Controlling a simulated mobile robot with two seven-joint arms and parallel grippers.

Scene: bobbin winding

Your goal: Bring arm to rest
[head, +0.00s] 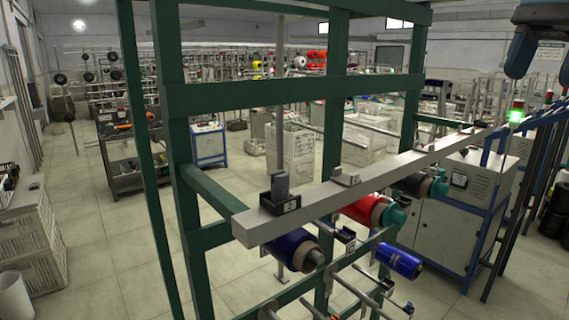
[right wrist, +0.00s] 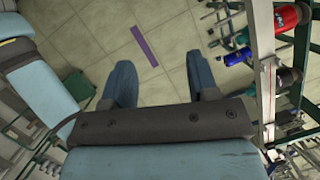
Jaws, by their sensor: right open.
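My right gripper (right wrist: 160,72) is open in the right wrist view.
A green winding frame (head: 245,95) with a long pale beam (head: 360,185) stands close ahead. It carries a dark blue bobbin (head: 288,247), a red bobbin (head: 362,210) and a blue bobbin (head: 398,260). A grey cabinet (head: 440,225) stands behind at right. Open floor lies left.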

